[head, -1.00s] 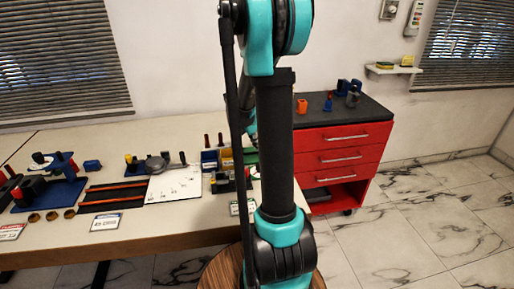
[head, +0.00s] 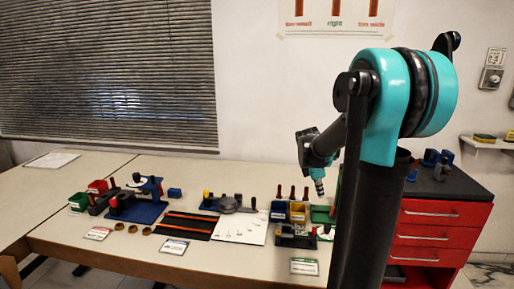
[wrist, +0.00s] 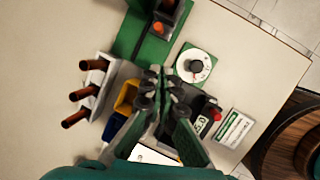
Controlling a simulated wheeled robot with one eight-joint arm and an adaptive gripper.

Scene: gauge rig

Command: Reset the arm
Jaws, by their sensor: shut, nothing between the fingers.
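My gripper (wrist: 158,74) shows in the wrist view with its dark fingers together and nothing held. It points down over the table's right end, with the gauge items below it. In the head view my gripper (head: 319,188) hangs at the end of the raised arm, in front of the wall and above the right part of the table (head: 130,250). It is small there. My teal and black arm stands upright at the right of the head view and hides part of the table's right end and the red cabinet.
A white dial on a green plate (wrist: 194,66), a yellow bin (wrist: 127,97), a brown-handled tool rack (wrist: 92,92) and a label card (wrist: 234,128) lie under my gripper. A round wooden stool (wrist: 283,140) stands beside the table. A red drawer cabinet (head: 440,222) stands right.

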